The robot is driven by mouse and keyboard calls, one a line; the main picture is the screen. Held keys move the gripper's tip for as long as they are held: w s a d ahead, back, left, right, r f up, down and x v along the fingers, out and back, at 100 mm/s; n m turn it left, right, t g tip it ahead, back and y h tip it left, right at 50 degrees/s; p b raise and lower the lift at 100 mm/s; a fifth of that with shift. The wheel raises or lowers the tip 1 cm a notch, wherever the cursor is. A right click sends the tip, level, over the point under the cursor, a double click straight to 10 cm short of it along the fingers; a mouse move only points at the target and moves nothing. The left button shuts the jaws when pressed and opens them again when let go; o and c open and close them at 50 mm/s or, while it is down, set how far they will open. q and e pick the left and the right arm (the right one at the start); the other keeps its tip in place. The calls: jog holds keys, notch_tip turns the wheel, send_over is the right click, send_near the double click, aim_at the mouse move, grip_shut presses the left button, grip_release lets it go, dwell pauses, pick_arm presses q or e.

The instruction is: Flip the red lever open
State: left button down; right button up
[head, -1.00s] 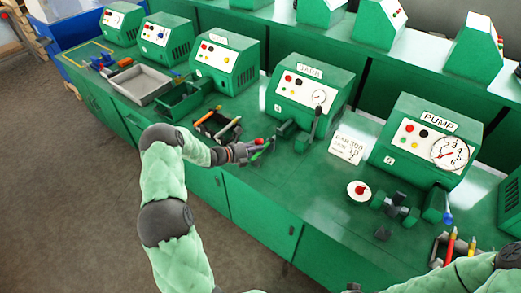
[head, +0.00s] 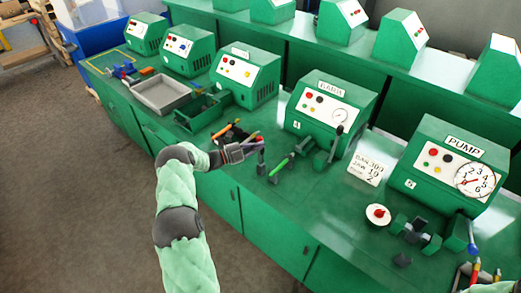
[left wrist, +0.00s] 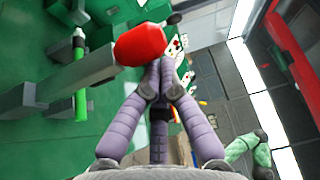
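The red lever shows as a red knob (head: 260,140) on a dark upright post at the bench's front edge, before the middle green machine. The knob is large in the left wrist view (left wrist: 139,44). My left gripper (head: 254,147) reaches it from the left. In the left wrist view its purple fingers (left wrist: 158,72) come together at the tips, right against the knob's edge. The tips look shut, but I cannot tell whether they clasp the lever or only touch it.
A green-handled tool (head: 279,166) and a dark green vise (head: 310,160) stand just right of the lever. Behind are a gauge machine (head: 331,112) and a sign card (head: 367,168). A tool tray (head: 228,134) lies behind my left gripper. Bench between card and vise is clear.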

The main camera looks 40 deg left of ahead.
pick_arm(q)
jog(key=shift+w+a, duration=0.1)
jog(key=shift+a, duration=0.75)
pick_arm(e)
jog(key=shift+a+f, duration=0.35)
jog(key=shift+a, duration=0.05)
jog(key=shift+r, duration=0.1)
pick_arm(q)
jog(key=s+a+p, duration=0.1)
jog(key=s, duration=0.8)
jog(key=shift+s+a+p, duration=0.2)
jog(key=shift+a+p, duration=0.1)
jog(key=shift+p, duration=0.05)
pick_arm(e)
jog(key=shift+v, duration=1.05)
pick_arm(q)
jog(key=shift+f, duration=0.1)
